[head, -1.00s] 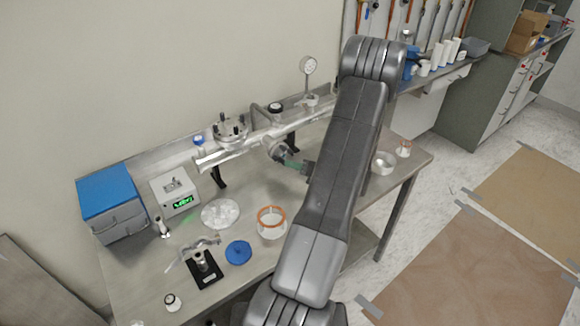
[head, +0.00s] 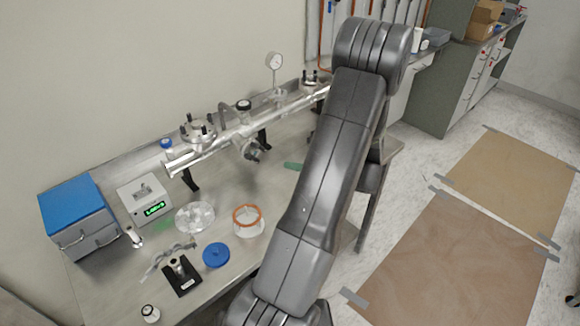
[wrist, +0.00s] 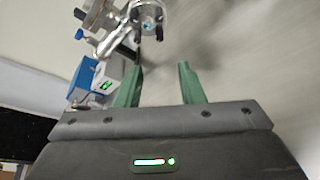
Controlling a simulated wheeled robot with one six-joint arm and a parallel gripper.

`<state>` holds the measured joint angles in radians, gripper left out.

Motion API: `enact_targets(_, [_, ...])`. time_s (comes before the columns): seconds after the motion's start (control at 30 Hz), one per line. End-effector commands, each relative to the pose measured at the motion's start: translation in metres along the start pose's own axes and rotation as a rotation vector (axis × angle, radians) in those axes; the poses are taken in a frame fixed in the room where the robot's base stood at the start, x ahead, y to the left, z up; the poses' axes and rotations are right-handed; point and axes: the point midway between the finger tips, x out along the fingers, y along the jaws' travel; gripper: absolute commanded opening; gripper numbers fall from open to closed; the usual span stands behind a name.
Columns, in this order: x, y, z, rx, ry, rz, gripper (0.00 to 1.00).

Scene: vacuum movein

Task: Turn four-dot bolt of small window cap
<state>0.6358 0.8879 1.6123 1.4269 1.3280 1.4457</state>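A metal vacuum tube (head: 215,147) runs along the back of the bench. A small round side port with dark bolts (head: 247,149) faces the front; it may be the small window cap. In the wrist view a round metal flange with dark bolts (wrist: 150,18) shows ahead of the fingers, top centre. Dot marks on the bolts are too small to read. My gripper (wrist: 162,82) has two green fingers apart with nothing between them. In the head view one green finger (head: 293,165) shows right of the side port, apart from it; my arm hides the rest.
The grey box with green display (head: 145,200) and blue-topped box (head: 80,215) stand at the left. A clear dish (head: 195,217), orange-rimmed jar (head: 248,221), blue lid (head: 216,255) and black stand (head: 182,275) occupy the bench front. A gauge (head: 275,62) rises behind the tube.

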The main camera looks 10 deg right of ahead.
Motion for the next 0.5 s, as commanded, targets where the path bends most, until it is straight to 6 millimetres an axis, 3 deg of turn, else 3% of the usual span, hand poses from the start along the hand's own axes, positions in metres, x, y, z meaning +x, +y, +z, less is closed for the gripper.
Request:
enact_targets(0.17, [0.007, 0.008, -0.005, -0.145, -0.048, -0.025, 0.35])
enact_targets(0.5, [0.022, 0.033, -0.019, -0.67, -0.159, -0.2, 0.35])
